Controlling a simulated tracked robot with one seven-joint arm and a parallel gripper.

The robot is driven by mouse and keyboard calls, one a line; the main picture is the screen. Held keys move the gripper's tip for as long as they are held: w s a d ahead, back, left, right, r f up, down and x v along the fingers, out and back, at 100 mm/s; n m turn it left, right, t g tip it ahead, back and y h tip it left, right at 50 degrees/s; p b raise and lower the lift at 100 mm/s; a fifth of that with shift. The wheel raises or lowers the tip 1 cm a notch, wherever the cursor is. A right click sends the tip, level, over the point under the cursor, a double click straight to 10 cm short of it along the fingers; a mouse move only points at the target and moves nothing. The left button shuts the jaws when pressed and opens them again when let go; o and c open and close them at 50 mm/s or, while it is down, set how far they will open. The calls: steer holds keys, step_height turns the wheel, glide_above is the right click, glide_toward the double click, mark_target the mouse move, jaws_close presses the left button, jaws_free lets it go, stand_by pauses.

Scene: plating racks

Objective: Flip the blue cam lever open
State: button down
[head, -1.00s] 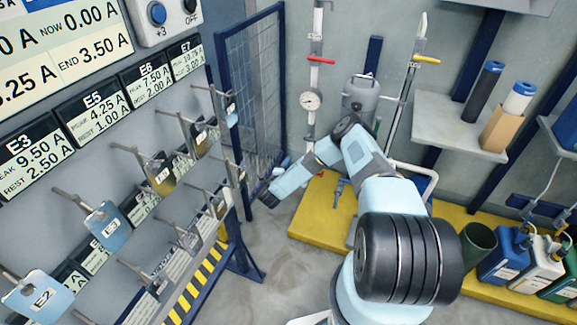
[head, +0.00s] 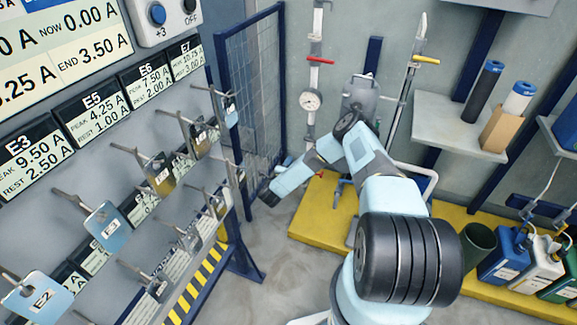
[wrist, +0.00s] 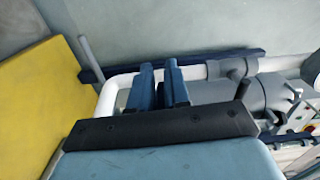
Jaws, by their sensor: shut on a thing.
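In the wrist view my gripper (wrist: 158,70) shows two dark blue fingers close together, with a narrow gap between them, above its black bar. They are in front of a white pipe (wrist: 120,88) and a grey coupling (wrist: 232,68). The thing between the fingers is too hidden to name. In the head view my arm reaches down and left, past the grey canister (head: 361,97); the fingers cannot be made out there. A small blue-grey part (head: 340,187) shows below the canister. I cannot tell whether it is the blue cam lever, nor how that lever stands.
A yellow platform (head: 305,225) lies beneath the pipes. A blue mesh fence (head: 262,95) stands left of my arm. Racks with hanging plates (head: 106,228) fill the left. Jugs (head: 503,255) stand at the right. Grey floor (head: 285,275) is clear in the middle.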

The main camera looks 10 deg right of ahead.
steer(key=shift+s+d, duration=0.1)
steer(key=c, duration=1.1)
jaws_free()
steer(key=v, duration=1.3)
steer(key=shift+s+a, duration=0.3)
